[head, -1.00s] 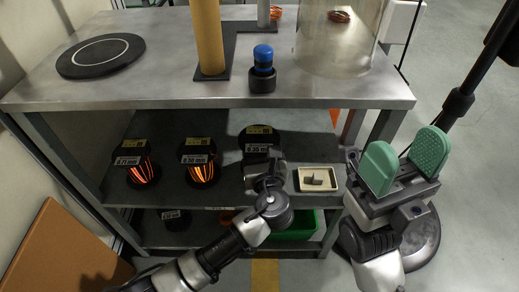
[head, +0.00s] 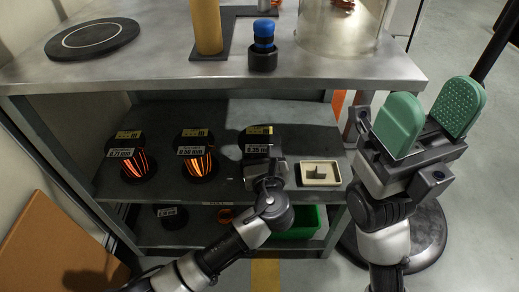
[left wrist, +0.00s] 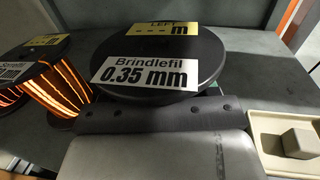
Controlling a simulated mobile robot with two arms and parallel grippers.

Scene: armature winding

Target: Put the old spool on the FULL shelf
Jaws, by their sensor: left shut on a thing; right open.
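The spool labelled 0.35 mm (head: 256,140) is black, with a yellow tag on its top. It is at the right of the spools on the middle shelf (head: 225,120). In the left wrist view its top flange (left wrist: 205,58) reads "Brindlefil 0.35 mm" and "LEFT" with dashes. My left gripper (head: 264,172) is shut on this spool from the front; its fingertips are mostly hidden. I cannot tell whether the spool touches the shelf. The shelf's front edge bears a small label (head: 215,204) that seems to read FULL. My right gripper (head: 429,115), with green pads, is open and empty, right of the bench.
Two copper-wound spools, 0.71 mm (head: 131,157) and 0.50 mm (head: 196,156), stand left of it. A cream tray (head: 321,181) with a grey block sits close on its right. Below are a dark spool (head: 172,216) and a green bin (head: 300,228). The benchtop (head: 150,66) overhangs the shelf.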

